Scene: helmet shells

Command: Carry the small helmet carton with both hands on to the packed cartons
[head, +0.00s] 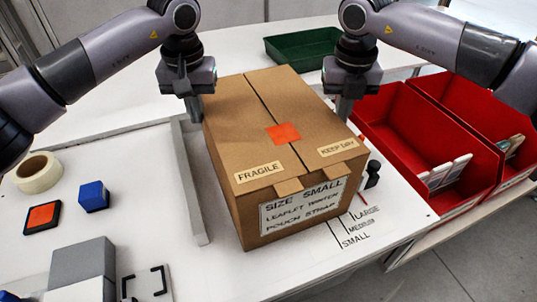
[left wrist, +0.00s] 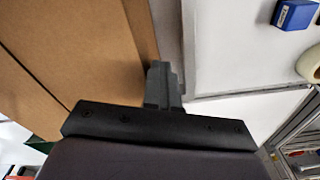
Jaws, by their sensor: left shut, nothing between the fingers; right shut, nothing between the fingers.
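The small helmet carton (head: 262,140) is a brown box with its flaps closed, an orange square on top, and FRAGILE, KEEP DRY and SIZE SMALL labels. It stands on the white table at the middle of the head view. My left gripper (head: 197,112) is shut and empty, pointing down beside the carton's left side. In the left wrist view my left gripper (left wrist: 163,82) is close to the carton's edge (left wrist: 90,60); I cannot tell if it touches. My right gripper (head: 343,112) is shut and empty beside the carton's right side, its tip partly hidden. I cannot identify the packed cartons.
A grey rail (head: 188,185) runs along the carton's left. Red bins (head: 400,125) stand at the right and a green tray (head: 303,48) behind. A tape roll (head: 38,172), blue block (head: 94,196), stamp pad (head: 41,217) and grey blocks (head: 82,268) lie at the left.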

